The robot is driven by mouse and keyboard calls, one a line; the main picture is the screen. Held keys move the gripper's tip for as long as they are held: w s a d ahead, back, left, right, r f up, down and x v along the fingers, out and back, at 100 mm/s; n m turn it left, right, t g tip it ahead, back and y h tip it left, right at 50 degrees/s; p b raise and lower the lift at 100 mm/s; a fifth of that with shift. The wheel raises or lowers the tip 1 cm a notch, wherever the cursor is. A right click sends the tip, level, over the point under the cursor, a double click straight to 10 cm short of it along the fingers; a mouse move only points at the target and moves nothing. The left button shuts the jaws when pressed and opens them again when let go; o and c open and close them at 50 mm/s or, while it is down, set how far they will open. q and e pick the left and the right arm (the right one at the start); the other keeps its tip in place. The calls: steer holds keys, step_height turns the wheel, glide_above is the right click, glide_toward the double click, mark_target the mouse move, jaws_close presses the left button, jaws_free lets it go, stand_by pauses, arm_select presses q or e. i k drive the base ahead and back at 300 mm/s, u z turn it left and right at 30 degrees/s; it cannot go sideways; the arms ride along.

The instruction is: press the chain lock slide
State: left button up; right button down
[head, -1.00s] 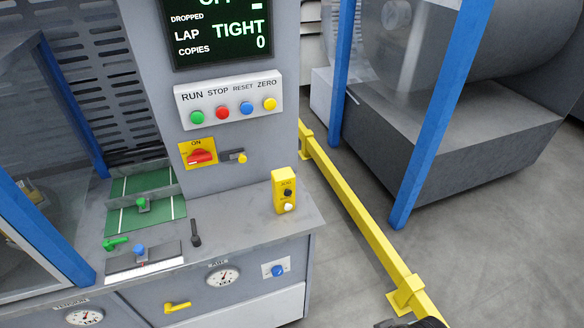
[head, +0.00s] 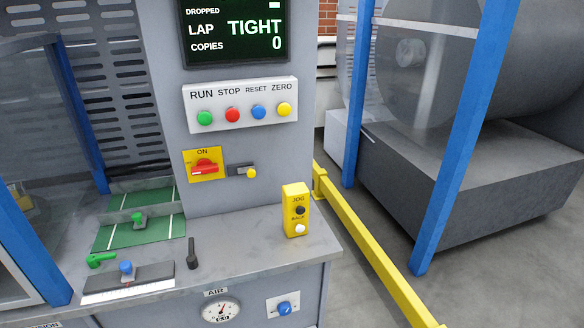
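A small dark slide with a yellow knob (head: 242,171) sits on the grey machine front, just right of the red rotary switch. It looks like the chain lock slide, though no label on it can be read. Its knob is at the right end. Neither of my grippers is in view, and nothing covers the slide.
The red switch (head: 205,167) on its yellow ON plate is close on the left. A button panel (head: 240,103) is above. A yellow jog box (head: 296,210) and a black lever (head: 192,252) stand on the shelf below. A yellow rail (head: 365,245) runs along the floor at right.

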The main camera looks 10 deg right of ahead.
mark_target(251, 172)
steer(key=k, duration=0.55)
steer(key=z, duration=0.55)
steer(key=i, duration=1.25)
steer(key=u, duration=0.35)
